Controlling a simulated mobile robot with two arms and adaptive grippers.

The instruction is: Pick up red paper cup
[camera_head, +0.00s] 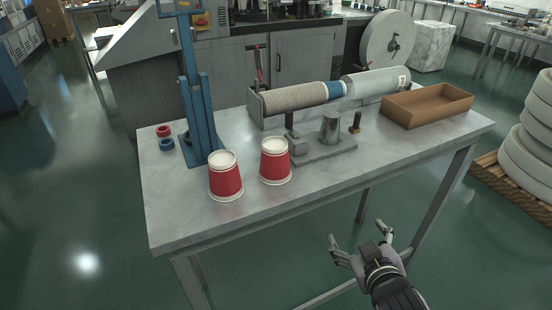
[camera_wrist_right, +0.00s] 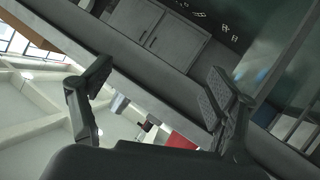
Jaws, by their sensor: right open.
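Two red paper cups with white bands stand upside down on the grey metal table (camera_head: 200,232). The left red paper cup (camera_head: 226,180) is nearer the front edge, and the other red paper cup (camera_head: 275,163) is just to its right and slightly farther back. My right gripper (camera_head: 359,235) is open and empty in front of the table, to the right of and apart from both cups. In the right wrist view its two fingers (camera_wrist_right: 152,100) are spread wide, with a red patch partly hidden behind them. My left gripper is not in view.
A blue press stand (camera_head: 201,120) rises behind the left cup, with small red and blue rings (camera_head: 165,138) beside it. A metal fixture (camera_head: 322,150), a long roll of stacked cups (camera_head: 295,98) and a brown tray (camera_head: 428,104) occupy the back and right. The table front is clear.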

